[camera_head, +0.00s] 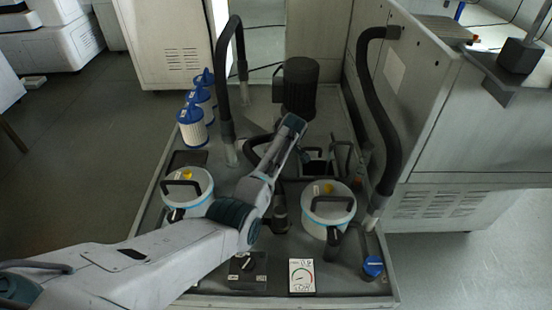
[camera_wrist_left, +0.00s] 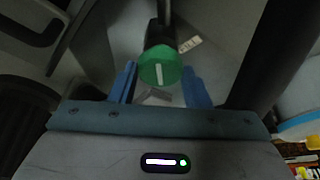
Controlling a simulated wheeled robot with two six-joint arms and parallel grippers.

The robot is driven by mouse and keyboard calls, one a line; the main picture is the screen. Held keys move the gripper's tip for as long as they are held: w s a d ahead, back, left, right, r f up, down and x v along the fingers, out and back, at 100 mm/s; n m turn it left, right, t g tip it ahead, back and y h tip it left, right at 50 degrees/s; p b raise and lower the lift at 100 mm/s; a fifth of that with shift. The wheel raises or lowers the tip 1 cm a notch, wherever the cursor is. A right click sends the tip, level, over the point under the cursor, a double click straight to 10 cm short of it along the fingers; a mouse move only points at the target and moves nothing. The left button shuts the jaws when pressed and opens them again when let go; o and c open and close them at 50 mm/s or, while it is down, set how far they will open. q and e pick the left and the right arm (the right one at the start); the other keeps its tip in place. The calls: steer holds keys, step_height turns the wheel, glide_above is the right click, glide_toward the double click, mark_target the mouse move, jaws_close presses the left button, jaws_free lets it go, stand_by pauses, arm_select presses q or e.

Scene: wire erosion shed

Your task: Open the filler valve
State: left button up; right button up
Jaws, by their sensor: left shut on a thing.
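The filler valve shows in the left wrist view as a round green knob (camera_wrist_left: 158,72) with a white line along the picture's upright direction. It sits on a dark body at the end of a dark pipe. My left gripper (camera_wrist_left: 161,88) has its blue fingers on either side of the knob and is shut on it. In the head view my left arm reaches in from the left across the tray, its end beside the black motor (camera_head: 300,85). The valve and fingertips are hidden or unclear there. My right gripper is not in view.
Two white filter housings (camera_head: 327,204) (camera_head: 187,190) stand in the grey tray (camera_head: 345,288). Thick black hoses (camera_head: 375,110) (camera_head: 224,75) rise on both sides. A gauge (camera_head: 302,277) marked LOW and a black knob box (camera_head: 247,269) are at the front.

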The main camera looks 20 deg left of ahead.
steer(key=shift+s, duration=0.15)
arm_select(q)
steer(key=o, duration=1)
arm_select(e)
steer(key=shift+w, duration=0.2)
arm_select(q)
steer(key=shift+r, duration=0.15)
steer(key=v, duration=1)
steer(key=shift+r, duration=0.25)
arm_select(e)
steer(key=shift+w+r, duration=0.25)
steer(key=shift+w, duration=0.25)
arm_select(q)
steer(key=shift+s+f, duration=0.1)
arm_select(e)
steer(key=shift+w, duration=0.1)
